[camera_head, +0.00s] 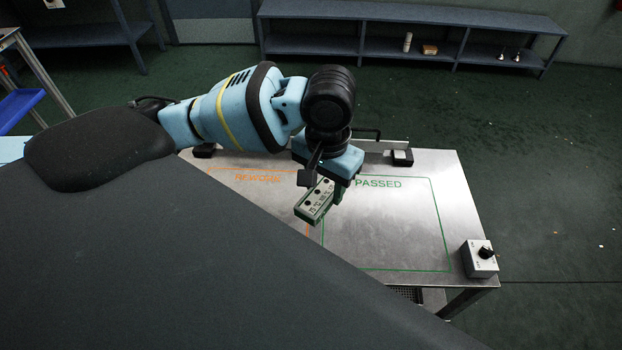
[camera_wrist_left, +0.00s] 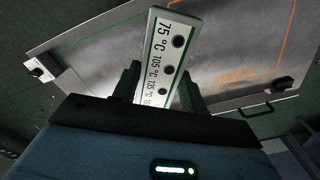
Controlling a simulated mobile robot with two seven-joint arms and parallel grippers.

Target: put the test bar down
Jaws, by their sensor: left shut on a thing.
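The test bar (camera_head: 315,202) is a pale bar with a green edge, dark round spots and temperature marks. In the left wrist view the test bar (camera_wrist_left: 168,55) stands out between the fingers, with 75, 105 and 135 °C readable. My left gripper (camera_head: 328,186) is shut on it and holds it over the steel table (camera_head: 385,228), near the left edge of the green PASSED outline (camera_head: 437,222). The gap between bar and table cannot be told. The fingers also show in the left wrist view (camera_wrist_left: 160,88). My right gripper is not in view.
An orange-marked area (camera_head: 258,178) lies left of the PASSED outline, partly hidden by my arm. A control box with a black knob (camera_head: 480,258) sits at the table's right corner. The PASSED area's right part is clear.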

